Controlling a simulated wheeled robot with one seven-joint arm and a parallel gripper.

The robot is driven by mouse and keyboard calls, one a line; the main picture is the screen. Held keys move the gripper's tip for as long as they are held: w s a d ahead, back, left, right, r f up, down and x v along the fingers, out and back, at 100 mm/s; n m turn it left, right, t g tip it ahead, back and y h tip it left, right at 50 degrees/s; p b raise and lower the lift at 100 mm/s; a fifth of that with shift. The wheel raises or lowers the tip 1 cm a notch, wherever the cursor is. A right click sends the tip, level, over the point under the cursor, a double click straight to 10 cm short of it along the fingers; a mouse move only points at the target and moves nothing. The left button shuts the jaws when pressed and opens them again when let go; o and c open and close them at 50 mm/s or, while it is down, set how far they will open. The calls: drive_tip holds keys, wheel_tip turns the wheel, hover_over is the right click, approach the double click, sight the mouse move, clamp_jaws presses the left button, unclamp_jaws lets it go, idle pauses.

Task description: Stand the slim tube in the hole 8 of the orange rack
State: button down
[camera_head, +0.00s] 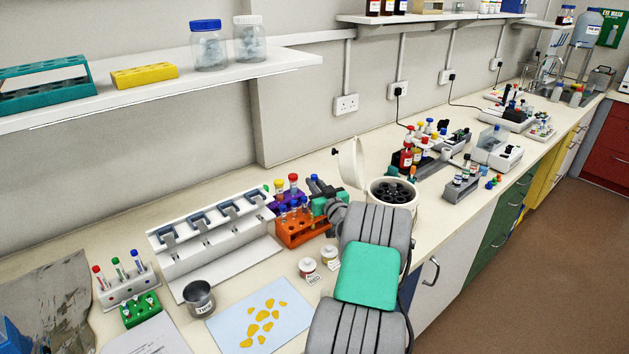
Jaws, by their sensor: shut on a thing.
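The orange rack (299,236) stands on the bench, left of my arm. My gripper (318,190) is at the far right end of the orange rack, small in view and partly covered by my own wrist. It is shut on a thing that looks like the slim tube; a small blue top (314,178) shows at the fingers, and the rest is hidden. I cannot tell whether the tube is over a hole or in one. Hole 8 cannot be made out.
A purple rack (272,199) with red- and yellow-capped tubes stands just behind the orange rack. An open white centrifuge (402,203) is to the right. Two small jars (329,254) stand in front. A long white holder (205,250) is to the left.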

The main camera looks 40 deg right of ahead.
drive_tip(key=shift+a, duration=0.1)
drive_tip(key=shift+f+b, duration=0.3)
drive_tip(key=shift+b, duration=0.25)
drive_tip(key=shift+f+b, duration=0.35)
drive_tip(key=shift+b, duration=0.25)
drive_tip(key=shift+r, duration=0.1)
drive_tip(key=c, duration=1.4)
unclamp_jaws()
drive_tip(key=shift+c, duration=0.2)
